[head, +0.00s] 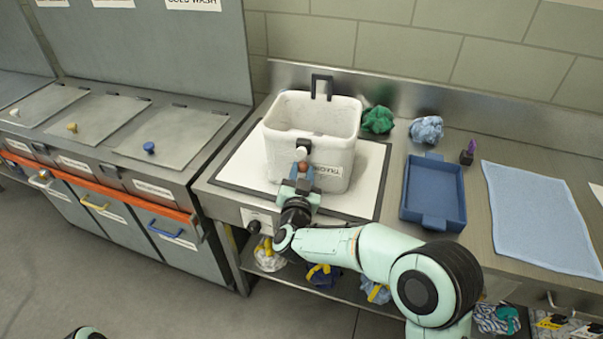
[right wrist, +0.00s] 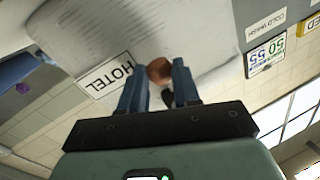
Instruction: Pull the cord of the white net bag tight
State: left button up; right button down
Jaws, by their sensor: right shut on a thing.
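The white net bag (head: 342,153) stands upright and wide open on a pale board, with a black clip (head: 321,87) at its back rim. A second black piece (head: 304,146) sits at its front rim. A label reading HOTEL is on its front, in the right wrist view (right wrist: 108,73). My right gripper (head: 303,174) is at the bag's front wall, its blue fingers shut on a round brown bead (head: 304,165). The bead also shows between the fingertips in the right wrist view (right wrist: 160,71). I cannot make out the cord itself. My left gripper is out of view.
A blue tray (head: 434,223) lies right of the board, with a light blue cloth (head: 540,217) beyond it. Green (head: 378,119) and pale blue (head: 426,129) bundles lie behind, near a small purple bottle (head: 467,153). Lidded bins (head: 172,140) stand at left. Several bundles sit on the shelf below.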

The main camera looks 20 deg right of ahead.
notch_tip(320, 180, down, 7)
jog(key=b, duration=0.5)
jog(key=shift+f, duration=0.1)
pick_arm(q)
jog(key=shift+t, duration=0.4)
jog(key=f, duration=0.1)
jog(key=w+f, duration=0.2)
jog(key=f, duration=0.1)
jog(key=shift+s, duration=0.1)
pick_arm(e)
jog(key=c, duration=0.8)
grip_release()
jog(key=shift+r, duration=0.2)
jog(key=shift+s, duration=0.1)
jog(key=v, duration=1.3)
jog(key=shift+s, duration=0.15)
